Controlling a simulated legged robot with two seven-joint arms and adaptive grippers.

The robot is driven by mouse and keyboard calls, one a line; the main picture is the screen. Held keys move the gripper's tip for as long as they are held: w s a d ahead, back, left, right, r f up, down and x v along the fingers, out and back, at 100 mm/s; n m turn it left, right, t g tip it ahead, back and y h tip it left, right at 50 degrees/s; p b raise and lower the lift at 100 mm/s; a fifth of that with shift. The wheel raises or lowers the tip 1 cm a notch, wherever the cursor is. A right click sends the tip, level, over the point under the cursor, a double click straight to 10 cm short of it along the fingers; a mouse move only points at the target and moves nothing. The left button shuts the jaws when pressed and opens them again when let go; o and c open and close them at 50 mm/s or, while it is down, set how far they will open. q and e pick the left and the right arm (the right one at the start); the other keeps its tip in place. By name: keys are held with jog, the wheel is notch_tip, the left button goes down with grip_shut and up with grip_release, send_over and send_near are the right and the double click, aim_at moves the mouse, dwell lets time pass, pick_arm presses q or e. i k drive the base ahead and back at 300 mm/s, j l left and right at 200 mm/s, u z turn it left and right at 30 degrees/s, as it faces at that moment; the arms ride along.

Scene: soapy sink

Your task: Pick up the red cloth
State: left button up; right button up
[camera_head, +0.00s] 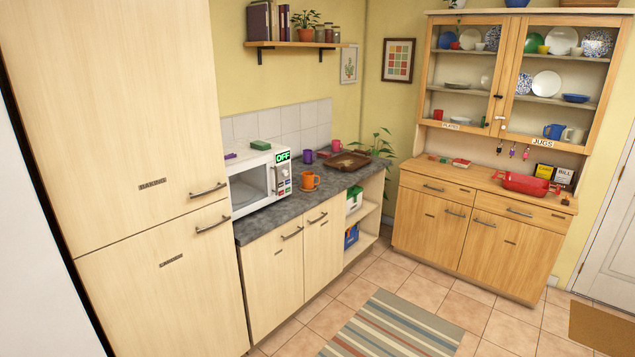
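I see no red cloth that I can make out, and no sink shows in this view. Neither of my grippers is in view.
A grey worktop (270,228) at the left holds a white microwave (258,183), an orange mug (310,181) and a brown tray (347,161). The wooden dresser (478,230) stands at the back right. A striped rug (393,327) lies on the open tiled floor.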

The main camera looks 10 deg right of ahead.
aim_at(323, 153)
jog(key=i+l+z, duration=0.4)
jog(key=i+z, duration=0.85)
jog(key=i, duration=0.85)
jog(key=i+l+u, duration=0.15)
jog(key=i, duration=1.2)
jog(key=i+j+u, duration=0.1)
jog(key=i+u, duration=0.2)
jog(key=u, duration=0.15)
jog(key=i+u, duration=0.3)
jog(key=u, duration=0.15)
jog(key=i+l+u, duration=0.2)
jog(key=u, duration=0.3)
jog(key=i+l+u, duration=0.3)
jog(key=u, duration=0.15)
jog(key=i+l+u, duration=0.3)
jog(key=u, duration=0.15)
